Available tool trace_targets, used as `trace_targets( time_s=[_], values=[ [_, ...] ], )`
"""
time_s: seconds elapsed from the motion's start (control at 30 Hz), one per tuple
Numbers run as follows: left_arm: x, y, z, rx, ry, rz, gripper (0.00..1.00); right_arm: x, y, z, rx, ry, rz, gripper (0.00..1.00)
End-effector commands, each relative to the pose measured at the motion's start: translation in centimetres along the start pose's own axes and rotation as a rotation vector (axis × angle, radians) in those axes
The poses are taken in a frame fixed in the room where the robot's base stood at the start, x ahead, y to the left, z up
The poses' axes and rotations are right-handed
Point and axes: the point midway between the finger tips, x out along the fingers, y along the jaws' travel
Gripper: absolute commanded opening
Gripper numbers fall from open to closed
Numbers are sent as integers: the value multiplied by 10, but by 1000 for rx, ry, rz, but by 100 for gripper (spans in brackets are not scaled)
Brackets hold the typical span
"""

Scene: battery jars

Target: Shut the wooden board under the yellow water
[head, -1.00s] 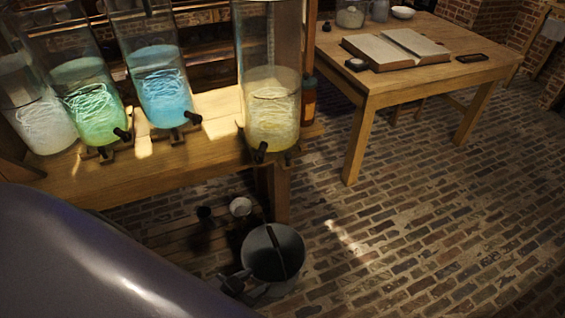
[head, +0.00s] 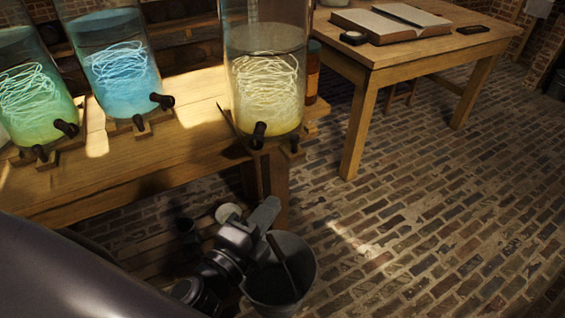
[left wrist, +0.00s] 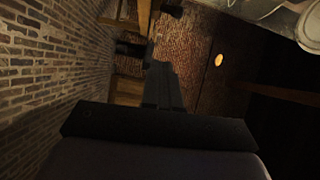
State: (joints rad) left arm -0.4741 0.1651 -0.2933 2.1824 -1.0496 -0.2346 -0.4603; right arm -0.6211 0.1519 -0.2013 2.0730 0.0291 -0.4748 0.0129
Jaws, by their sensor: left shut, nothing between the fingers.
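The yellow water (head: 268,85) stands in a tall glass jar at the bench's right end, with a black tap (head: 258,135) at its front. The wooden board (head: 277,148) under it juts slightly from the bench edge and has a dark knob (head: 296,144). How far the board sticks out is hard to judge. My left gripper (head: 268,208) is shut and empty, below the board and in front of the bucket. In the left wrist view its dark fingers (left wrist: 163,84) point up toward wooden parts and dark knob-like shapes. My right gripper is out of view.
A metal bucket (head: 305,262) stands on the floor beside my left gripper. Jars of blue water (head: 122,75) and green water (head: 35,100) with taps stand left on the bench (head: 130,165). A table (head: 400,58) with an open book is at right. Brick floor between is clear.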

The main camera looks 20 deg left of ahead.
Motion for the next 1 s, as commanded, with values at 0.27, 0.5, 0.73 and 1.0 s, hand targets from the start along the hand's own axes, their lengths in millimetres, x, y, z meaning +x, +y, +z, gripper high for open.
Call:
trace_targets(
  time_s=[0.27,0.5,0.73,1.0],
  values=[
    [5,-4,-4,113,10,-53,0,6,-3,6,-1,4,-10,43],
    [29,-8,-4,113,10,-54,0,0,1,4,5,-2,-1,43],
    [62,-8,-4,111,9,-53,0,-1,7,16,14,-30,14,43],
    [101,-9,-5,110,8,-51,0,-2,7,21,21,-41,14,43]
  ],
)
